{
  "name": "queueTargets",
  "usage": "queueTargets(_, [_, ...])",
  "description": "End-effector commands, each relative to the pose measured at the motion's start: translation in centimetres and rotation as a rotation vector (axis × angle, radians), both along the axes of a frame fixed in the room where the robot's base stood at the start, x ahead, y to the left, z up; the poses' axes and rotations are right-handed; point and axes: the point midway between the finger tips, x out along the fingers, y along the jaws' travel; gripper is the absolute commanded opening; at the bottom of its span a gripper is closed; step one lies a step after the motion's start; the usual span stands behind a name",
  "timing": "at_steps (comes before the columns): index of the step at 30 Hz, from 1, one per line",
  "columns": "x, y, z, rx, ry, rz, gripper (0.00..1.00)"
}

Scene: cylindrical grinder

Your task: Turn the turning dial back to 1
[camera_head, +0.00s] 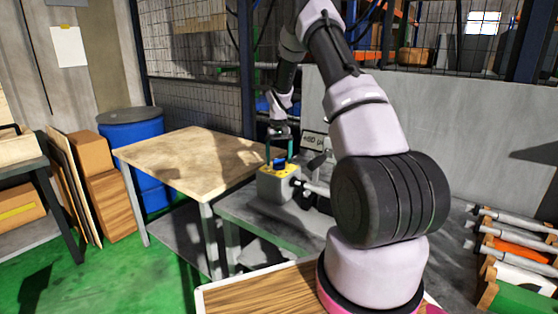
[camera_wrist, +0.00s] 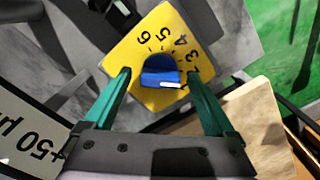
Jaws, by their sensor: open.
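The turning dial is a blue knob (camera_head: 280,162) on the yellow top plate (camera_head: 266,171) of a grey box. In the wrist view the blue dial (camera_wrist: 158,66) has a white mark on its lower right edge. Dark numbers 6, 5, 4 and 3 run along the yellow plate (camera_wrist: 140,50); a further figure by the right finger is partly hidden. No 1 is readable. My gripper (camera_head: 279,147) points down over the dial. In the wrist view my gripper (camera_wrist: 158,74) is open, its green fingers on either side of the dial with gaps to it.
The grey box (camera_head: 277,187) stands on a grey machine bed, with a handle-like part (camera_head: 314,188) at its right. A sign reading +50 µ (camera_wrist: 25,135) is close by. A wooden-topped table (camera_head: 190,155) stands to the left, a blue barrel (camera_head: 135,135) behind it.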

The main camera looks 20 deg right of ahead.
Motion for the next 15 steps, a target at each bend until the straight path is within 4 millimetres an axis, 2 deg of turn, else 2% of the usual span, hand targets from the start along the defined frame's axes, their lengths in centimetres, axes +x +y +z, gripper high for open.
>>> queueTargets(11, [-0.01,-0.01,-0.6,0.0,0.0,0.0,0.9])
queueTargets(15, [-0.01,0.0,-0.59,0.0,0.0,0.0,0.36])
